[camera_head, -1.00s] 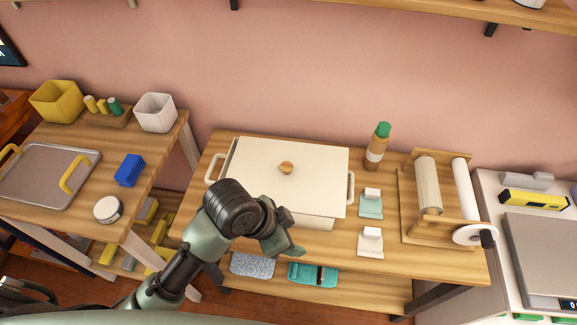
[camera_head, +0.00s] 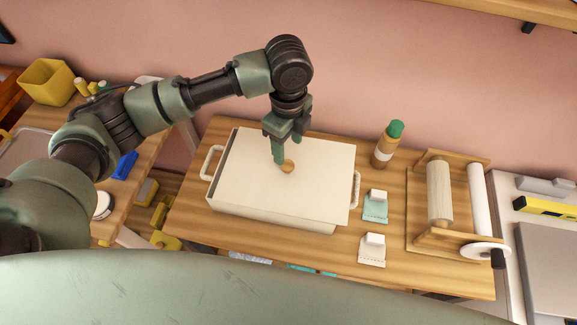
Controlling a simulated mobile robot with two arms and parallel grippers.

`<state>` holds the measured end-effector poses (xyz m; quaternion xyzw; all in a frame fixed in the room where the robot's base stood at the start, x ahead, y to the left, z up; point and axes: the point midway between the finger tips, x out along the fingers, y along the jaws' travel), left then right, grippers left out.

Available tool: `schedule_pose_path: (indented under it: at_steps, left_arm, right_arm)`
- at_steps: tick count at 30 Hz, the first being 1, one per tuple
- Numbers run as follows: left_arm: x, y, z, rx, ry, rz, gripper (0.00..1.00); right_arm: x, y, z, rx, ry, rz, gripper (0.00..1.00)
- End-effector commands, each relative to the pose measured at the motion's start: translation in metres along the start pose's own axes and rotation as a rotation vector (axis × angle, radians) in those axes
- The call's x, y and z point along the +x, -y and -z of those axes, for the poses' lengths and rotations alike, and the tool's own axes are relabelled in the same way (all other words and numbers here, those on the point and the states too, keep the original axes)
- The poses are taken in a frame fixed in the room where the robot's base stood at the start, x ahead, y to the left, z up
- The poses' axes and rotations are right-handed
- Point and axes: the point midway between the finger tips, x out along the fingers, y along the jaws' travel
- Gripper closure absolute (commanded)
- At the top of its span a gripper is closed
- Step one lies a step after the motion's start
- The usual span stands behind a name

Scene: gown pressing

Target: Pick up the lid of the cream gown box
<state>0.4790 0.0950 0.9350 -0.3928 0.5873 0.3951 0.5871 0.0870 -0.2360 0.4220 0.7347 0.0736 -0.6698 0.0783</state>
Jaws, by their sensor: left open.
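The cream gown box (camera_head: 270,219) stands on the wooden table with a light handle at each end. Its flat cream lid (camera_head: 315,180) lies on top, with a small round wooden knob (camera_head: 288,167) near the middle. My left gripper (camera_head: 282,156) points down over the lid, right at the knob. Its fingers are open and partly hide the knob's left side. I cannot tell whether a finger touches the knob. My right gripper is not in view.
A brown bottle with a green cap (camera_head: 388,145) stands behind the box's right end. A wooden roll holder (camera_head: 440,205) stands further right.

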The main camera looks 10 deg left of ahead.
Motion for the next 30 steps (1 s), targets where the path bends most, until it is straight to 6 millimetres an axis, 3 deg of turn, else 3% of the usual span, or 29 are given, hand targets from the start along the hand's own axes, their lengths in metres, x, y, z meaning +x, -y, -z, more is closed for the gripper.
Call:
schedule_pose_path:
  at_steps: [4,12,21,22,27,28,30]
  left_arm:
    - [0.016,-0.002,0.001,-0.001,-0.001,-0.002,0.44]
    - [0.054,-0.007,0.003,-0.002,-0.001,0.0,0.44]
    - [0.062,-0.006,0.003,-0.001,-0.001,0.003,0.44]
    - [0.062,-0.006,0.003,-0.001,-0.001,0.003,0.47]
    - [0.062,-0.006,0.003,-0.001,-0.001,0.003,0.95]
    - [0.062,-0.006,0.003,-0.001,-0.001,0.003,1.0]
    - [0.062,-0.006,0.003,-0.001,-0.001,0.003,1.0]
  right_arm:
    - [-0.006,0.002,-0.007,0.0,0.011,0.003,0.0]
    - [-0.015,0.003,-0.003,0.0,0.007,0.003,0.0]
    - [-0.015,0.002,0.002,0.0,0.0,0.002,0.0]
    - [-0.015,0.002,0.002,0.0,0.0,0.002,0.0]
    - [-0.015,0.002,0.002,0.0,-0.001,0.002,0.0]
    - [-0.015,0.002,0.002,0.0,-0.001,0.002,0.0]
    - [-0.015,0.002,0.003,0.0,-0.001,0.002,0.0]
